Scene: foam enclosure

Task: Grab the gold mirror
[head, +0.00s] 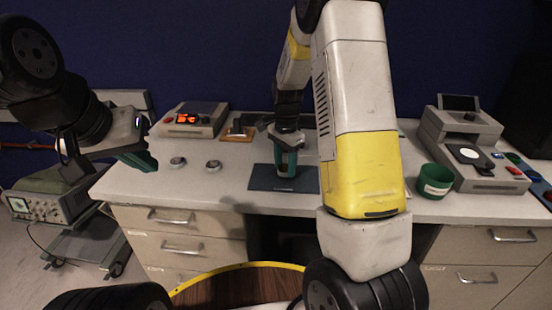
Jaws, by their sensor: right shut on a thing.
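My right gripper (286,162) points down over a dark blue mat (262,184) on the light grey bench top. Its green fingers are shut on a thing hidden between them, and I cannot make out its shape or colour. I cannot clearly identify the gold mirror. Two small round silvery pieces (178,163) (213,166) lie on the bench left of the mat. My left gripper (140,161) hangs at the bench's left end, away from these pieces. I see its green fingers side-on and cannot tell whether they are open.
A grey box with an orange display (192,118) and a tan plate (238,134) stand at the back. A green cup (434,181) and a grey instrument (466,150) are on the right. A scope on a cart (49,203) stands left. The bench's front left is clear.

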